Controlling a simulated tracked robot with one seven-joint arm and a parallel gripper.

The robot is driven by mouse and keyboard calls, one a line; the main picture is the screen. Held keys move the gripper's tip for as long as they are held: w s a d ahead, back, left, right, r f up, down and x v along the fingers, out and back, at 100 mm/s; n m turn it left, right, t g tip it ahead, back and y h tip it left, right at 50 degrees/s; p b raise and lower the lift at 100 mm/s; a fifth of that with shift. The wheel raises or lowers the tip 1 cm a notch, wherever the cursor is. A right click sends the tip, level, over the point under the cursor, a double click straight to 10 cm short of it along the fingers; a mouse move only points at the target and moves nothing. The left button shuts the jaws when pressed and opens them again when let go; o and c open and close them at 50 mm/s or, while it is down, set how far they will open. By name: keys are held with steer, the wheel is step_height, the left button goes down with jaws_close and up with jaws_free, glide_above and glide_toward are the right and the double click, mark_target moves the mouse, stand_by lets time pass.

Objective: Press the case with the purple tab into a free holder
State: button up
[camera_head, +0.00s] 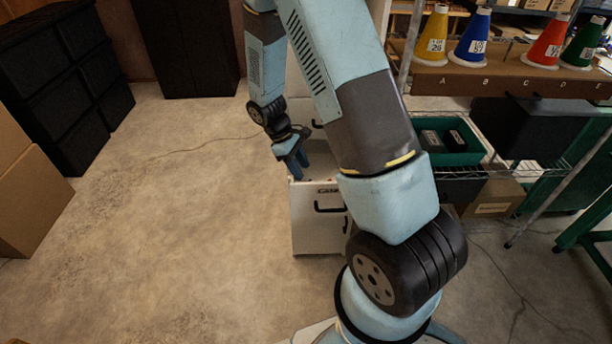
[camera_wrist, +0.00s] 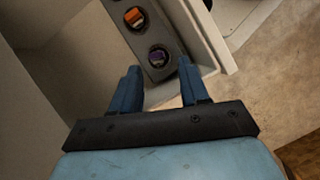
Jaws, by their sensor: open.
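My gripper (camera_wrist: 155,85) is open, its two blue fingers apart with nothing between them. It points into an open, pale drawer (camera_wrist: 215,40). A grey strip (camera_wrist: 146,37) lies in the drawer beyond the fingertips. In the head view my gripper (camera_head: 297,165) is low over the white drawer unit (camera_head: 318,225); the drawer's inside is mostly hidden there.
A round orange piece (camera_wrist: 134,16) sits farther along the strip. A green bin (camera_head: 455,142) with dark cases stands on the wire rack at right. Coloured thread cones (camera_head: 470,38) stand on the shelf above. Black crates (camera_head: 60,85) are at left. The floor (camera_head: 190,230) between is clear.

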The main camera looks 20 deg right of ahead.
step_height(320, 180, up, 20)
steer(key=s+a+m+t+y, duration=0.1)
steer(key=m+t+y, duration=0.1)
steer(key=m, duration=0.1)
steer(key=s+d+r+m+t+y, duration=0.2)
steer(key=s+r+m+t, duration=0.5)
steer(key=s+r, duration=1.1)
steer(key=shift+s+d, duration=0.3)
steer(key=shift+s, duration=0.9)
